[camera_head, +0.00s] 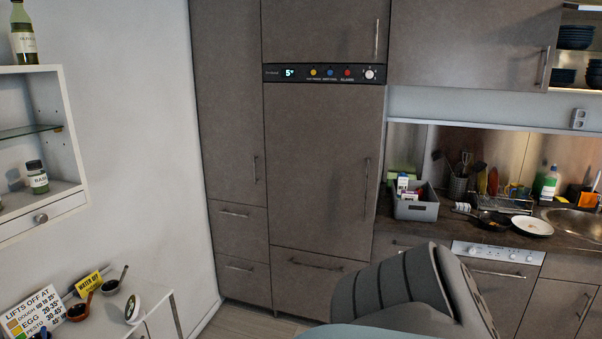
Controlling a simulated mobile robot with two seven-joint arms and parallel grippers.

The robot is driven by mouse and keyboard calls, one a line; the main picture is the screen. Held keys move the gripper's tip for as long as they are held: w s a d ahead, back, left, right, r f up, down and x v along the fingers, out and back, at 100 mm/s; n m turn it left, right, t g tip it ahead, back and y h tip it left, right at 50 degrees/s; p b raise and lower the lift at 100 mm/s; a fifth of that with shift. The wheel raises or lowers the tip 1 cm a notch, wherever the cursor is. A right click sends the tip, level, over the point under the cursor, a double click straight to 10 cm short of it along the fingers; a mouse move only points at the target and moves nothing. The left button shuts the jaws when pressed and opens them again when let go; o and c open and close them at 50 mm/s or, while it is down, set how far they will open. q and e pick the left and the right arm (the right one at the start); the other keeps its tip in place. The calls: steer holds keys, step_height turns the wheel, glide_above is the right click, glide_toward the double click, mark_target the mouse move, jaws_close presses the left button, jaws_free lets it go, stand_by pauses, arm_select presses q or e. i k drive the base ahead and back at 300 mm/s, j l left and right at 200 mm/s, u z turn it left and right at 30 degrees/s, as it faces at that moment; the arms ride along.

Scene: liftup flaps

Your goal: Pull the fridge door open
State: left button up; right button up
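The fridge door (315,160) is a tall grey-brown panel in the middle of the head view, and it is closed. Its long vertical handle (367,188) runs along the right edge. Above the door is a dark control strip (325,74) with a lit display reading about 5°, coloured buttons and a knob. A grey and dark part of my own body fills the bottom centre-right, in front of the lower cabinets. Neither of my grippers can be seen in this view.
A grey bin (416,208), a pan (490,220) and a white plate (532,226) sit on the counter at right. A white shelf (70,130) with bottles hangs at left. A white unit with signs (33,312) stands below it. Some floor (252,318) shows before the fridge.

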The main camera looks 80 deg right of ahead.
mark_target(322, 141)
steer(key=z, duration=2.55)
steer(key=i, duration=0.7)
